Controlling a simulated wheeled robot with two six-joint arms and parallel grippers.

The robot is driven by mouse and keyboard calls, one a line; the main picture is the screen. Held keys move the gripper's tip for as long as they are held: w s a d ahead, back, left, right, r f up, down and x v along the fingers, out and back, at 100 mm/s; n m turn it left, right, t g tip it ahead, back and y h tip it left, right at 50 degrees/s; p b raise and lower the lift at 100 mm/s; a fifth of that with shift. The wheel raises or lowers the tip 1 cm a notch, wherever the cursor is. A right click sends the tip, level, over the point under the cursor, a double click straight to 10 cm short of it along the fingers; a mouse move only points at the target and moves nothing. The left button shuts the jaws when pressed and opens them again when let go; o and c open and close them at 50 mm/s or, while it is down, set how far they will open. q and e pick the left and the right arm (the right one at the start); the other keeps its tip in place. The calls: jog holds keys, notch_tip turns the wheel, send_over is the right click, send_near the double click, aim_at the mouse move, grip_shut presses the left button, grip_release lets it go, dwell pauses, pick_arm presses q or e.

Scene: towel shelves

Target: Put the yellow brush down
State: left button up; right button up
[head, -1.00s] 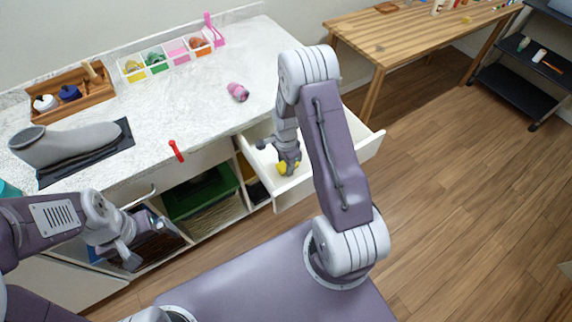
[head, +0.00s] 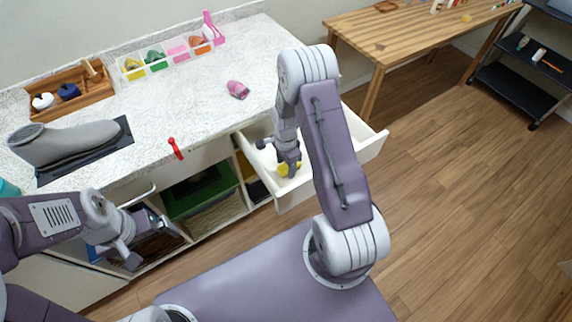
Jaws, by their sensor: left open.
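The yellow brush (head: 284,168) shows as a small yellow patch inside the open white drawer (head: 296,198), at my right gripper (head: 288,172). The gripper and wrist hide much of the brush. My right gripper points down into the drawer, and I cannot tell whether its fingers are closed on the brush or apart. My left gripper (head: 132,256) is open and empty at the lower left, in front of the shelf openings under the counter.
The marble counter holds a grey boot (head: 70,145) on a dark mat, a red tool (head: 175,148) at its edge, a pink item (head: 238,90), a wooden tray (head: 75,95) and a divided white bin (head: 160,62). A wooden table (head: 400,35) stands behind. The floor at right is clear.

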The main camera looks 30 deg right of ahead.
jog(key=r, duration=0.9)
jog(key=shift+s+d+r, duration=0.15)
jog(key=shift+s+r, duration=0.1)
jog(key=shift+r, duration=0.05)
jog(key=s+a+r+n, duration=0.2)
jog(key=s+n, duration=0.2)
jog(key=n, duration=0.1)
jog(key=s+a+r+n, duration=0.2)
jog(key=s+a+n, duration=0.1)
jog(key=s+n, duration=0.1)
jog(key=s+a+r+n+t, duration=0.1)
jog(key=s+a+r+n, duration=0.2)
jog(key=n, duration=0.4)
jog(key=shift+s, duration=0.5)
jog(key=shift+s+f+n, duration=0.1)
jog(key=shift+s+n, duration=0.1)
jog(key=shift+n, duration=0.2)
jog(key=shift+w+d, duration=0.1)
jog(key=shift+w, duration=0.1)
